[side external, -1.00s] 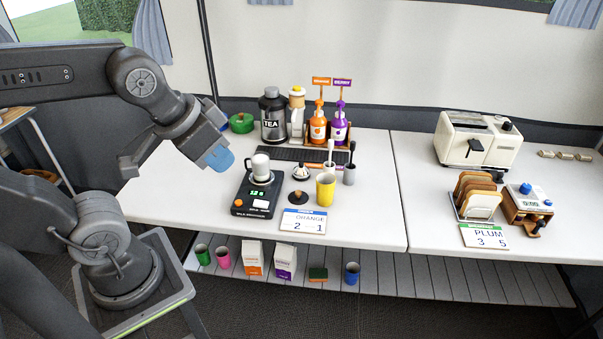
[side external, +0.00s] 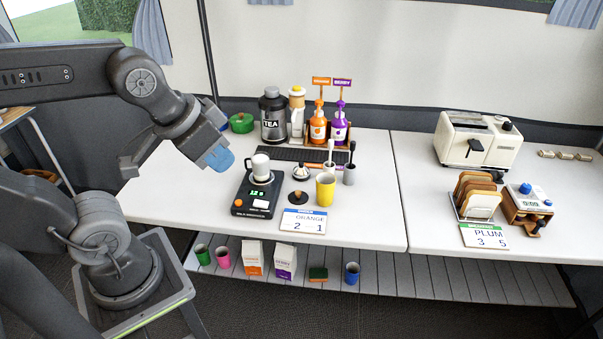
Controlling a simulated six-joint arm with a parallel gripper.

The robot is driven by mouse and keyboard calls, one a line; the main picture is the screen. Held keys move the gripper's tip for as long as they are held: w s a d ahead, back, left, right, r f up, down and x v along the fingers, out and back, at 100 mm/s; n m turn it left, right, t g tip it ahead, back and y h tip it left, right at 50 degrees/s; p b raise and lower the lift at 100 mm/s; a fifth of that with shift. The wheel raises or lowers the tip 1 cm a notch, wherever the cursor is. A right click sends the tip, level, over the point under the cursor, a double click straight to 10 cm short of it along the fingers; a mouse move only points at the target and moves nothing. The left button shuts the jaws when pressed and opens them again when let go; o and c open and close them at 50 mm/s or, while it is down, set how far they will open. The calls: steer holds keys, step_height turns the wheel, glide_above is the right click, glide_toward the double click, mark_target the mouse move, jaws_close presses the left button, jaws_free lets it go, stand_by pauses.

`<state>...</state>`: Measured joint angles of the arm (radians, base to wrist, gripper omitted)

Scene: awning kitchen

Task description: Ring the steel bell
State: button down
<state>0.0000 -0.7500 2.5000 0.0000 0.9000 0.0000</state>
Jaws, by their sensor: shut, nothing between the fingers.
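The steel bell (side external: 301,172) is a small shiny dome on a dark base. It stands on the white table (side external: 375,215), right of the white mug (side external: 260,164) and behind a dark round disc with a knob (side external: 298,198). My gripper (side external: 222,160) with blue tips is shut and empty. It hangs above the left part of the table, left of the mug and well apart from the bell. Nothing hides the bell in this view.
The mug stands on a black scale (side external: 254,205) between my gripper and the bell. A yellow cup (side external: 325,189) stands right of the disc. The table's front left is clear.

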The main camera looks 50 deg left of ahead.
steer(key=w+r+n+h, duration=0.25)
steer(key=w+n, duration=0.25)
steer(key=w, duration=0.7)
steer(key=n+t+y, duration=0.1)
steer(key=n+t, duration=0.2)
steer(key=n, duration=1.7)
glide_above(301, 164)
step_height(301, 164, down, 21)
steer(key=shift+f, duration=0.1)
steer(key=shift+f, duration=0.1)
steer(key=shift+f, duration=4.3)
